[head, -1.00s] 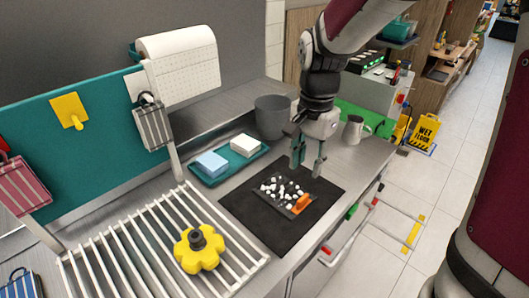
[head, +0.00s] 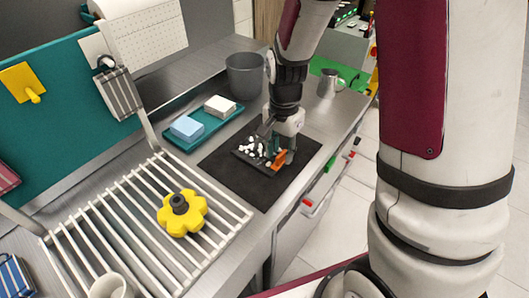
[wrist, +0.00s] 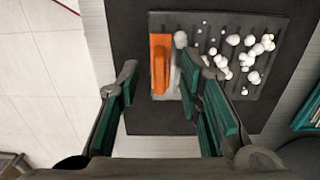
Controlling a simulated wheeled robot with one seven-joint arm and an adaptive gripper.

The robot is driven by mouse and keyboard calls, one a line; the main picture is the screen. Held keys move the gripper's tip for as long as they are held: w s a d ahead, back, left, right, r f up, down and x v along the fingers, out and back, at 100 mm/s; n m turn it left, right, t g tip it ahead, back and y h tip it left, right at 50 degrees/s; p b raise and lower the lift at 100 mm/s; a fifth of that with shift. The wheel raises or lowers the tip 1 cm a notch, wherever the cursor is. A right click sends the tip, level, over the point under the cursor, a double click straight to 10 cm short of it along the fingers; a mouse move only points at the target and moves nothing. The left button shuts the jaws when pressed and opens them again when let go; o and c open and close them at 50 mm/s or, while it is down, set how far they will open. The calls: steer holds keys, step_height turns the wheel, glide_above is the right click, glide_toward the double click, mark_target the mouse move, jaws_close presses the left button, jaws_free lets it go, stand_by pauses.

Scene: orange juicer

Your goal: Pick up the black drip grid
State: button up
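The black drip grid (head: 247,158) lies flat on a dark mat and carries several white lumps; it also shows in the wrist view (wrist: 272,85). An orange handle (wrist: 160,64) runs along one end of it. My gripper (head: 282,148) is down over that end in the head view and partly hides the handle. In the wrist view my gripper (wrist: 160,76) is open, with teal-padded fingers apart on either side of the handle's line. Nothing is held. How far the fingertips are above the grid I cannot tell.
The dark mat (head: 238,186) lies near the counter's front edge. A teal tray (head: 204,126) with a blue and a white block, a grey bin (head: 246,76) and a metal jug (head: 330,83) stand behind.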

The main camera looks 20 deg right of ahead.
step_height(320, 180, down, 2)
jaws_close()
steer(key=shift+r, duration=0.1)
stand_by(0.4)
